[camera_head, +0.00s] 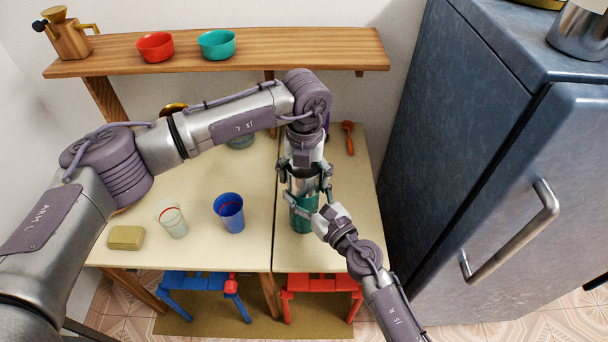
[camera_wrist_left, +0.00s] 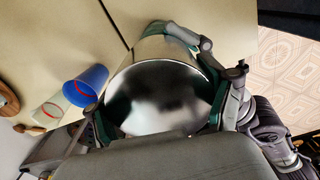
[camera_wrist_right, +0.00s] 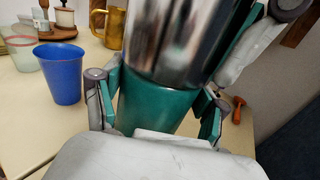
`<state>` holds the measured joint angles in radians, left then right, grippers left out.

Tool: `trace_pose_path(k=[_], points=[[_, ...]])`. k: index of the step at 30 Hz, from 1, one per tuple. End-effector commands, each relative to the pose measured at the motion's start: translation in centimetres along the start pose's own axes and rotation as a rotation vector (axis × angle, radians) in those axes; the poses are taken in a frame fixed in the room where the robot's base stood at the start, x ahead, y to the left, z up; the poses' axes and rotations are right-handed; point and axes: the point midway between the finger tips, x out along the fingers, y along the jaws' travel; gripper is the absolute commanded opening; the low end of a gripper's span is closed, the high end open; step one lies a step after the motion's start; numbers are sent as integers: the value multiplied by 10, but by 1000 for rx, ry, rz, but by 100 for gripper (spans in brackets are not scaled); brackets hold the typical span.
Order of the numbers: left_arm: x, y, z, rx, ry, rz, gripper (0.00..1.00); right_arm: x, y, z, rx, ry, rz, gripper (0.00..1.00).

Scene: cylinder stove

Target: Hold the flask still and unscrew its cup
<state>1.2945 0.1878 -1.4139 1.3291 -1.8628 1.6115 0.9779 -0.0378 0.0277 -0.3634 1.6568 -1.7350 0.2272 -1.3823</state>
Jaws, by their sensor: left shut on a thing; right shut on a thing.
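The flask (camera_head: 303,222) stands upright on the table's right part, with a green body and a shiny silver cup (camera_head: 302,184) on top. My left gripper (camera_head: 306,188) comes down from above and is shut around the cup. In the left wrist view the cup's round top (camera_wrist_left: 160,98) fills the space between the fingers. My right gripper (camera_head: 303,207) reaches in from the front right and is shut on the green body below the cup. The right wrist view shows its fingers on both sides of the green body (camera_wrist_right: 157,108). Whether the cup has turned cannot be told.
A blue cup (camera_head: 229,212), a clear glass (camera_head: 172,222) and a yellowish sponge (camera_head: 126,238) stand left of the flask. An orange utensil (camera_head: 348,137) lies behind it. A wooden shelf (camera_head: 220,57) hangs at the back. A blue-grey fridge (camera_head: 470,130) bounds the right side.

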Motion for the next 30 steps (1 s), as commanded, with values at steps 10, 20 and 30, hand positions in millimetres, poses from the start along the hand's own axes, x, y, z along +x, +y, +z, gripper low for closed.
trace_pose_path(k=[10,20,30], points=[[0,0,0,-726,0,-1,40,0,0,-1,0,1,1,0],[0,0,0,-769,-1,-1,40,0,0,-1,0,2,1,0],[0,0,0,-767,-1,0,40,0,0,-1,0,2,1,0]])
